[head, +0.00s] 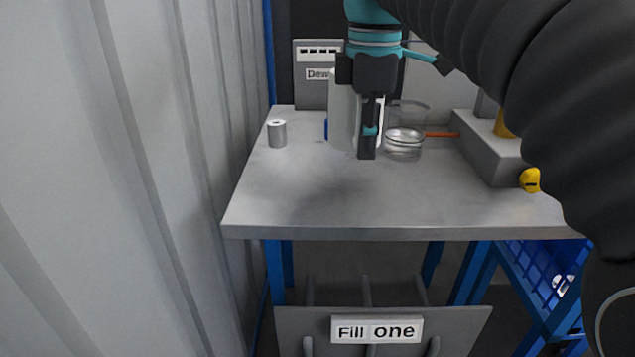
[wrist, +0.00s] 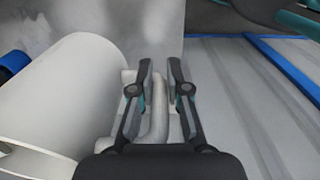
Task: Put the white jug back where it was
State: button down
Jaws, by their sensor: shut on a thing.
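The white jug (head: 342,112) is at the back middle of the grey table (head: 330,205) in the head view, partly hidden by my gripper (head: 368,142). In the wrist view, the jug (wrist: 65,95) fills the left side. Its upright handle (wrist: 158,118) lies between the fingers of my gripper (wrist: 160,72), which is shut on it. I cannot tell whether the jug's base touches the table. A clear glass beaker (head: 404,146) with clear liquid in it is just right of the jug.
A small metal cylinder (head: 277,134) stands at the left of the table. A grey box (head: 311,88) with a partly hidden label is behind. A grey block (head: 490,150) is at the right, with a yellow item (head: 530,180). The table's front is clear. A corrugated wall (head: 120,150) borders the left.

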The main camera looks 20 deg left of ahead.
jog(key=a+f, duration=0.1)
jog(key=a, duration=0.1)
jog(key=a+f, duration=0.2)
jog(key=s+a+f, duration=0.1)
jog(key=a, duration=0.2)
jog(key=shift+f, duration=0.15)
jog(key=shift+f+b, duration=0.65)
jog(key=shift+f, duration=1.35)
jog(key=c, duration=1.2)
grip_release()
jog(key=shift+f, duration=0.15)
jog(key=shift+o, duration=0.2)
notch_tip(320, 180, up, 12)
jog(key=p, duration=0.2)
jog(key=shift+s+d, duration=0.1)
